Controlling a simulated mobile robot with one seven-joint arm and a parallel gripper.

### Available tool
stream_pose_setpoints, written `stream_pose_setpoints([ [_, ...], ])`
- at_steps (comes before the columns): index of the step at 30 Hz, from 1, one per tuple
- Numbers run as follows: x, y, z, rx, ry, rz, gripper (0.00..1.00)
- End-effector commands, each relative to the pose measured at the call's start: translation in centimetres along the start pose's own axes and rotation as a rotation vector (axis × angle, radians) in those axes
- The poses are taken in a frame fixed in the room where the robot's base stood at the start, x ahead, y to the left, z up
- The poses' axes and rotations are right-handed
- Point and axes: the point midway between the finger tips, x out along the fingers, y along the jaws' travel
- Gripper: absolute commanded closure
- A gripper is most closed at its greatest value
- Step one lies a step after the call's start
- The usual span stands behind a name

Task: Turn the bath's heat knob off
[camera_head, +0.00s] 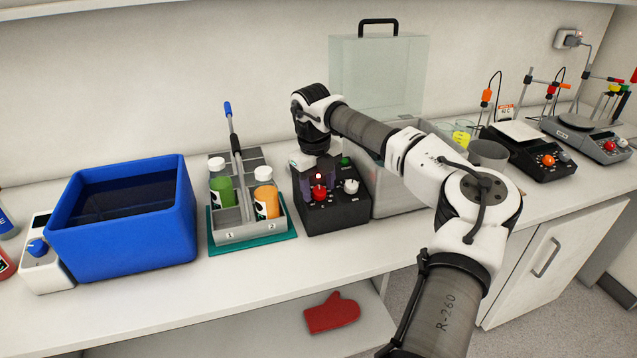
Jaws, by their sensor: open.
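A black control box (335,215) stands at the left side of a grey bath (400,195) with a raised clear lid (378,75) and black handle. On the box's front are a red knob (319,193) on the left and a white knob (351,186) on the right. A green part (346,161) shows higher up. My gripper (318,184) points down at the box. It is open, with its fingers around or just above the red knob; contact cannot be told. The box's upper back is partly hidden by my gripper. The knobs' exact settings are too small to read.
A rack (250,232) with green and orange bottles stands close left of the box. A blue tub (125,250) is farther left. Hotplate stirrers (530,150) stand at the right, beyond my arm. A red mitt (332,313) lies on the lower shelf.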

Motion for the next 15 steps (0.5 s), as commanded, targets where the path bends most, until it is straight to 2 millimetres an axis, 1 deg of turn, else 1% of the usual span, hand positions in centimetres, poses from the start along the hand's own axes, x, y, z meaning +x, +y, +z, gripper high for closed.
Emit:
stream_pose_setpoints([
  [4,0.02,0.0,-0.01,0.0,0.0,0.0,0.48],
  [5,0.01,-0.01,-0.01,0.0,0.0,0.0,0.49],
  [12,-0.02,0.0,0.0,0.0,0.0,0.0,0.81],
  [15,-0.03,0.01,0.0,0.0,0.0,0.001,0.93],
])
